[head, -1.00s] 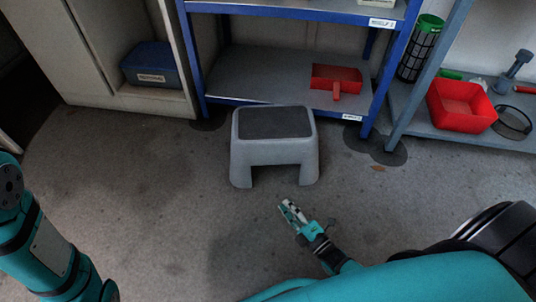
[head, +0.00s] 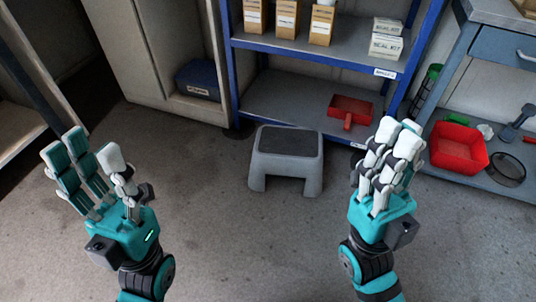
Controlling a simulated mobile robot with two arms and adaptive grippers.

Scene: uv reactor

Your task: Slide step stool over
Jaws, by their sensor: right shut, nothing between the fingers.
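The grey step stool (head: 287,172) stands upright on the floor, its dark tread on top and two legs at the front. It is in front of the blue shelf's lower board. My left gripper (head: 93,160) is raised on the left with its fingers spread, open and empty, well apart from the stool. My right gripper (head: 388,155) is raised to the right of the stool, its fingers close together and nothing in them. I see a gap between it and the stool in the picture. The stool's back side is hidden.
The blue shelf (head: 290,105) behind holds cartons (head: 288,20) and a red dustpan (head: 351,108). A cabinet (head: 150,50) with a blue box (head: 199,79) stands left. A workbench at right bears a red bin (head: 458,148). The floor (head: 250,250) in front is clear.

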